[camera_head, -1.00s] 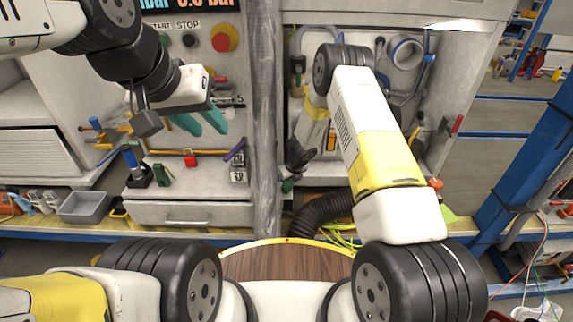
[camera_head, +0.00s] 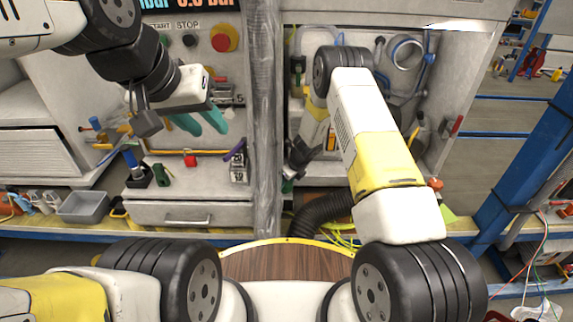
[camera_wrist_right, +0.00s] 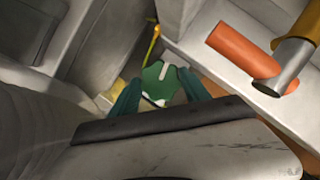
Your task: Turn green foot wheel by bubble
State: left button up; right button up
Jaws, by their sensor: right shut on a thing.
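The green foot wheel (camera_wrist_right: 160,82) shows in the right wrist view between the teal fingers of my right gripper (camera_wrist_right: 160,98). The gripper is shut on it, and a pale mark runs across the wheel's face. In the head view a bit of green (camera_head: 287,186) shows low beside the grey post, below my right wrist; the fingers there are mostly hidden. My left gripper (camera_head: 201,122) is open and empty, with its teal fingers apart in front of the left panel. I cannot make out a bubble level in either view.
A grey wrapped post (camera_head: 266,130) stands between the left panel and the right bay. An orange pipe (camera_wrist_right: 243,52) with a metal end lies close to my right gripper. A black corrugated hose (camera_head: 322,213) runs below the right arm. A grey bin (camera_head: 84,207) stands at left.

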jog(key=n, duration=0.2)
jog(key=n+g+y, duration=0.1)
jog(key=n, duration=0.2)
jog(key=shift+w+g, duration=0.1)
jog(key=shift+g, duration=0.2)
dwell(0.4)
jog(key=o, duration=1.3)
jog(key=shift+o, duration=0.2)
jog(key=w+v, duration=0.1)
jog(key=v, duration=0.6)
jog(key=shift+s+d+r, duration=0.25)
jog(key=shift+s+r, duration=0.15)
jog(key=shift+s, duration=0.1)
